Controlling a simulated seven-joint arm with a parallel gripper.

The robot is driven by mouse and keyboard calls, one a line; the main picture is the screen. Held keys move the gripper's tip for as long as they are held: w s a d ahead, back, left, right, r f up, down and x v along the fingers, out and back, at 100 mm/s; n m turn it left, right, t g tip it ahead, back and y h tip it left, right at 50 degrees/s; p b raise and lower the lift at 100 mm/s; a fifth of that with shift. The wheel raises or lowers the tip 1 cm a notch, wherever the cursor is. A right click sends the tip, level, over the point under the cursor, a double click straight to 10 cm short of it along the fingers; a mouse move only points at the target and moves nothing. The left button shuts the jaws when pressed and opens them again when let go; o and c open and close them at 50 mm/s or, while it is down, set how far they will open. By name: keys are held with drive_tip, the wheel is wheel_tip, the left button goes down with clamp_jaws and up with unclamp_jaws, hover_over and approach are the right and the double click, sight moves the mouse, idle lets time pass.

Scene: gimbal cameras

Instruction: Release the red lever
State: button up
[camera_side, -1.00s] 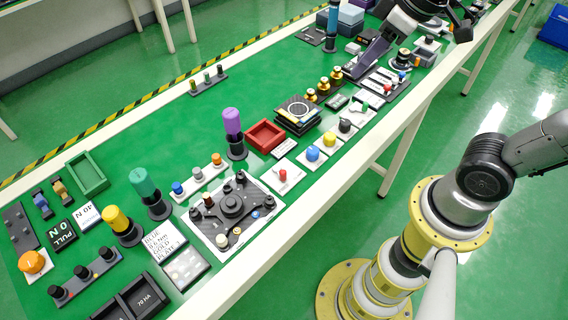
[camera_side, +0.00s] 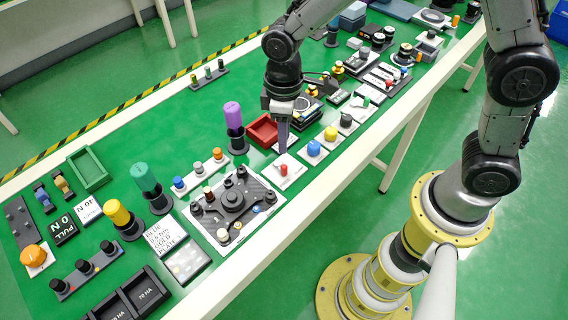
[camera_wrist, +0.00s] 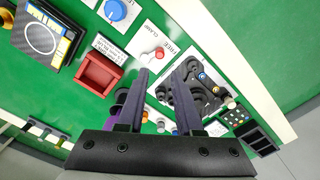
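The red lever (camera_side: 284,169) stands on a small white plate (camera_side: 292,178) near the front edge of the green bench. In the wrist view the plate (camera_wrist: 148,34) bears the words FREE and CLAMP, and the red lever (camera_wrist: 159,54) shows small between them. I cannot tell for sure which word it points to. My gripper (camera_side: 283,148) points down just behind and above the lever in the side view. In the wrist view my gripper (camera_wrist: 163,82) has its two dark fingers apart with nothing held, and the lever lies ahead of the fingertips.
A red tray (camera_side: 262,130) and a purple-topped cylinder (camera_side: 233,118) stand close left of my gripper. Blue (camera_side: 314,148) and yellow (camera_side: 331,133) knobs sit to the right. A dark mechanism on a white plate (camera_side: 222,241) lies to the left. Open green surface lies behind.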

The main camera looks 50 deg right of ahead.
sight(284, 166)
wheel_tip(284, 166, down, 10)
drive_tip(key=shift+f, duration=0.25)
drive_tip(key=shift+c, duration=0.2)
clamp_jaws()
